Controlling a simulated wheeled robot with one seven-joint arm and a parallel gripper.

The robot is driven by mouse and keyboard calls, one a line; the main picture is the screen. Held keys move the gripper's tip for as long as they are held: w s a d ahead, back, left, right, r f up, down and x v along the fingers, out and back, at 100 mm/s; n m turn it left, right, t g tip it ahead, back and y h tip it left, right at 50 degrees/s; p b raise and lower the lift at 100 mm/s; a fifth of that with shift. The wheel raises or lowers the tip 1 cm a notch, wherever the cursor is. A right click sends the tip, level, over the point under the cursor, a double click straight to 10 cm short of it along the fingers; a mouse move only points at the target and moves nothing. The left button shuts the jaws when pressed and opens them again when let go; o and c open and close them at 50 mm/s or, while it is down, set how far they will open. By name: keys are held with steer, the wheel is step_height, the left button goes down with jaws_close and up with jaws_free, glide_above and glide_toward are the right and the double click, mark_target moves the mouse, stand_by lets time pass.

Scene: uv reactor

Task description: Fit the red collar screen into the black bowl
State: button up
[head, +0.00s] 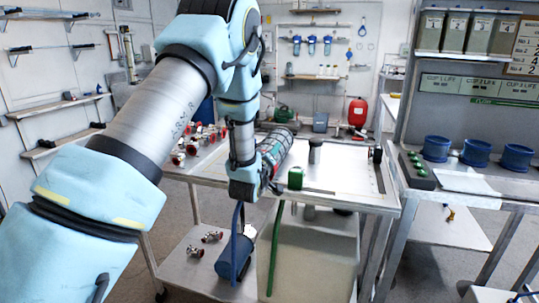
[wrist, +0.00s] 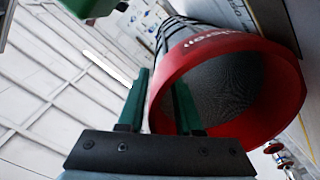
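The red collar screen (wrist: 282,100) fills the right half of the wrist view, its round mouth facing the camera. It has a red rim and a dark mesh body. In the head view its dark mesh body (head: 277,147) lies slanted at the near edge of the white table, beside my gripper (head: 262,190). In the wrist view my gripper (wrist: 162,105) has one green finger outside the collar and one inside its mouth. The red wall fills the gap between them, so it looks shut on the collar. I cannot make out the black bowl with certainty.
A blue cylinder (head: 234,262) is below. Blue cups (head: 476,152) stand on the right bench.

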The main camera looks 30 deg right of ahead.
steer(key=shift+s+a, duration=0.2)
steer(key=b+v, duration=0.3)
steer(key=v, duration=0.8)
steer(key=w+a+f+g+y, duration=0.25)
steer(key=w+a+y, duration=0.25)
steer(key=a, duration=0.6)
steer(key=s+a+f+g+y, duration=0.1)
steer(key=s+a+g+y, duration=0.1)
steer(key=a, duration=0.6)
steer(key=s+a+f+g+y, duration=0.1)
steer(key=s+a+g+y, duration=0.1)
steer(key=a, duration=0.5)
steer(key=shift+s+a+y, duration=0.35)
steer(key=shift+s+y, duration=0.35)
steer(key=shift+o, duration=0.3)
steer(key=s+a+g+y, duration=0.1)
steer(key=s+a+g, duration=0.3)
steer(key=s+a, duration=0.4)
steer(key=shift+s+r+m+g+y, duration=0.35)
steer(key=shift+s+r, duration=0.1)
steer(key=shift+s, duration=0.15)
steer(key=shift+s+a, duration=0.2)
steer(key=shift+s, duration=0.25)
